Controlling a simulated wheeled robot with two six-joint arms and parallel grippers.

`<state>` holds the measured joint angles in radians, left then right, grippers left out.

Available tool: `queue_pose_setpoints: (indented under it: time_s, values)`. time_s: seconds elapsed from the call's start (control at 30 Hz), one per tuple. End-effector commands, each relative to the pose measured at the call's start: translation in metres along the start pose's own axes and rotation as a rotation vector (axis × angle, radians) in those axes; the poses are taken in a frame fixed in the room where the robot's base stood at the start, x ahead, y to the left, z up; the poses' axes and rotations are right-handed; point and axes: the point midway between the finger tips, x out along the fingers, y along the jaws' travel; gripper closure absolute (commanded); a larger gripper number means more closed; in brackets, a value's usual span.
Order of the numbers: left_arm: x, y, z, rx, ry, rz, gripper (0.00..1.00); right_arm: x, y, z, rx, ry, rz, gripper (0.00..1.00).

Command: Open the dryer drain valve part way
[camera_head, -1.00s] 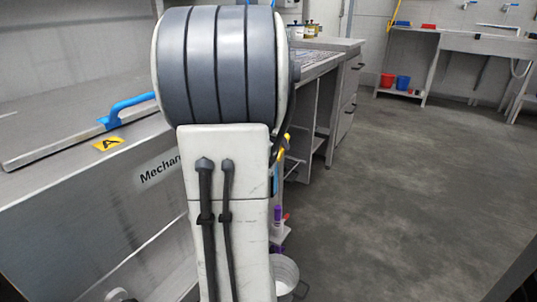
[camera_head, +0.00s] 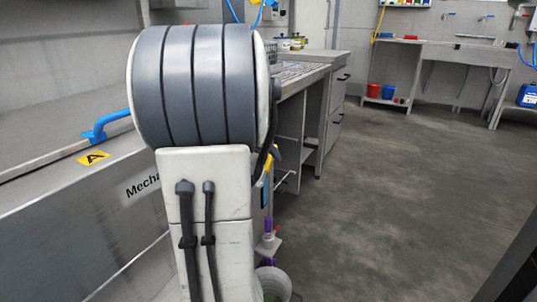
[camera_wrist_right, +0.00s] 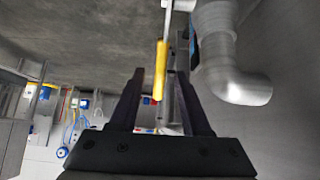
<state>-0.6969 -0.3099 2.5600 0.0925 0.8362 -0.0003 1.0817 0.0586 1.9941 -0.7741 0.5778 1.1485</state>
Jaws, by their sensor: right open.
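A yellow lever handle (camera_wrist_right: 160,72), which looks like the drain valve's, shows in the right wrist view beside a fat grey pipe elbow (camera_wrist_right: 241,82). My right gripper (camera_wrist_right: 161,78) is open, its two dark fingers on either side of the lever in the picture. I cannot tell whether either finger touches it. In the head view, a bit of yellow (camera_head: 268,165) shows past the edge of my right arm, which hides most of that spot. My left gripper is not in view.
A steel machine with a blue handle (camera_head: 99,131) and a yellow "A" label (camera_head: 93,158) stands at left. A pale bucket (camera_head: 273,283) is on the floor beside my arm. Red and blue buckets (camera_head: 374,90) sit under the far sink bench. The floor at right is clear.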

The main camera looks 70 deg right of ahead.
Motion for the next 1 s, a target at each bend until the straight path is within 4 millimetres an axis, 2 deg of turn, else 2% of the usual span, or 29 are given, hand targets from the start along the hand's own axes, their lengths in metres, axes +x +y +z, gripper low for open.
queue_pose_setpoints:
  time_s: [0.3,0.5,0.67,1.0]
  values:
    - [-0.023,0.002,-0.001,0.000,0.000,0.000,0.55,-0.061,-0.001,-0.003,-0.001,0.004,-0.005,0.53]
    - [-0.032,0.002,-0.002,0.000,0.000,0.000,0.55,-0.091,-0.001,-0.002,-0.001,0.002,-0.003,0.53]
    - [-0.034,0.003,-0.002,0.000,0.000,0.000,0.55,-0.100,0.000,0.000,-0.001,0.000,-0.001,0.53]
    - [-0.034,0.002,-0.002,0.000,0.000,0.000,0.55,-0.100,0.000,0.000,-0.001,0.000,-0.001,0.53]
